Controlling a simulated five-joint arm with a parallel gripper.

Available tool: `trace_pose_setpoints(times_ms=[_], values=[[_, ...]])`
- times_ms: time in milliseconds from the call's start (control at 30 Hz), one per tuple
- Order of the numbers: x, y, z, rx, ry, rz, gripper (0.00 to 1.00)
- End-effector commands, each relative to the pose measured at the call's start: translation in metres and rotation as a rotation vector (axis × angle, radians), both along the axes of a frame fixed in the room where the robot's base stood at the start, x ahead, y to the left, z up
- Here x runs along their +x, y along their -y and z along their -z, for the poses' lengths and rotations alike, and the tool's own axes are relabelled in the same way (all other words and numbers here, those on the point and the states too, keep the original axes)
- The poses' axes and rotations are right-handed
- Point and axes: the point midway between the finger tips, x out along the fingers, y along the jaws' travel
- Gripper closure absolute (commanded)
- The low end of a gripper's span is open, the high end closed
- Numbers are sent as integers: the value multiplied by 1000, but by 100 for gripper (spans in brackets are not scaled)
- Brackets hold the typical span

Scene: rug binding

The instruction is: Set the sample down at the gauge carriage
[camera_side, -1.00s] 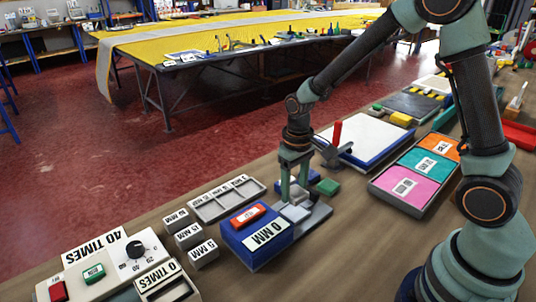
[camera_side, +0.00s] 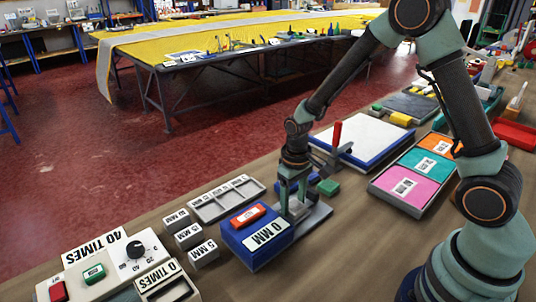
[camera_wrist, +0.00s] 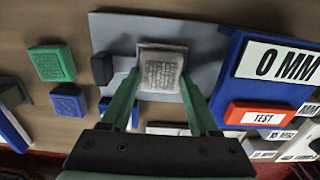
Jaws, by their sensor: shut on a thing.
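The sample is a small light grey square block with a textured top (camera_wrist: 161,72), seen in the wrist view between my fingertips. My gripper (camera_wrist: 158,85) is shut on it, one green finger on each side. In the side view my gripper (camera_side: 294,206) points down at the grey carriage plate (camera_side: 318,214) beside the blue gauge (camera_side: 252,238) marked 0 MM. The plate (camera_wrist: 115,35) lies beneath the sample in the wrist view. Whether the sample's underside touches the plate cannot be told. The gauge's red TEST button (camera_wrist: 258,114) is right of the fingers.
A grey compartment tray (camera_side: 228,198) and several labelled grey blocks (camera_side: 188,236) stand left of the gauge.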

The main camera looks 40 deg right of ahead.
Motion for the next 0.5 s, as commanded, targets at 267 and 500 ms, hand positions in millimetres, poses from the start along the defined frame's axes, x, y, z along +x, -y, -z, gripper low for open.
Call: trace_pose_setpoints(times_ms=[267,500], values=[[-1,0,12,0,1,0,92],[-2,0,11,0,-1,0,9]])
